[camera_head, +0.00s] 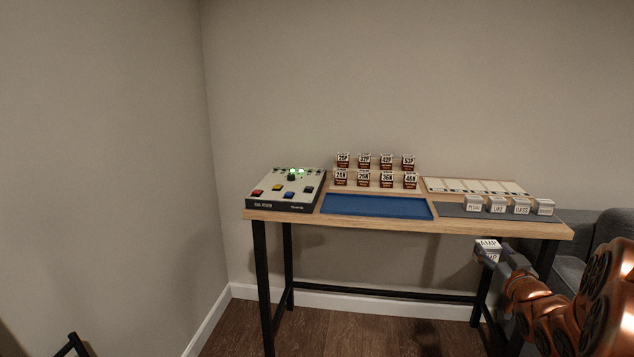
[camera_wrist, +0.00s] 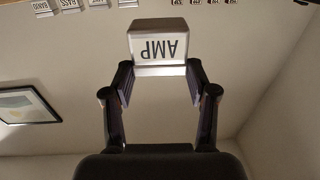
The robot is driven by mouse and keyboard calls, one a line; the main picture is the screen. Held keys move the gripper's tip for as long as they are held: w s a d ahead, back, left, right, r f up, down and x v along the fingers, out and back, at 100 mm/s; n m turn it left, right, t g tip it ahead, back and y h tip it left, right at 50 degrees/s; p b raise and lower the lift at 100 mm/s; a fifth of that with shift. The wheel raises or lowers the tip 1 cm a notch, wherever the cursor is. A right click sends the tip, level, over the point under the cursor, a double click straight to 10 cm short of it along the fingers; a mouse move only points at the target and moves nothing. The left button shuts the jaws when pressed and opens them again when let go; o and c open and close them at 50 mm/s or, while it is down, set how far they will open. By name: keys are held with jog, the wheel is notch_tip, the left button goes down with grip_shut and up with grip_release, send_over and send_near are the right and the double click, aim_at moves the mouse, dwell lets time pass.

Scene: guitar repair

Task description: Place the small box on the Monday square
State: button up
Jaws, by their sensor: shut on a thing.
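My gripper (camera_head: 503,262) is shut on a small white box marked AMP (camera_head: 487,246), held in the air in front of the table's right part. In the wrist view the AMP box (camera_wrist: 158,48) sits between the two fingertips of my gripper (camera_wrist: 160,75), its lettering upside down. A white strip divided into several squares (camera_head: 475,186) lies at the back right of the table. Any day names on it are too small to read, so I cannot tell which square is Monday.
Several similar labelled boxes (camera_head: 497,204) stand on a dark grey mat (camera_head: 452,210) at the table's front right. A blue tray (camera_head: 376,206) is empty. Several small labelled boxes (camera_head: 364,179) stand behind it. A control panel with coloured buttons (camera_head: 287,190) is at left.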

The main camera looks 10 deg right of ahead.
jog(key=w+a+f+n+y, duration=0.1)
jog(key=w+a+y, duration=0.1)
jog(key=w+a, duration=1.15)
jog(key=w+a+n+y, duration=0.1)
jog(key=w+a, duration=0.2)
jog(key=a, duration=0.8)
jog(key=w+a+n+y, duration=0.1)
jog(key=w+a, duration=0.3)
jog(key=a, duration=0.7)
notch_tip(320, 180, up, 24)
jog(key=p, duration=2.3)
jog(key=shift+s+d+t+p, duration=0.3)
jog(key=shift+d, duration=0.05)
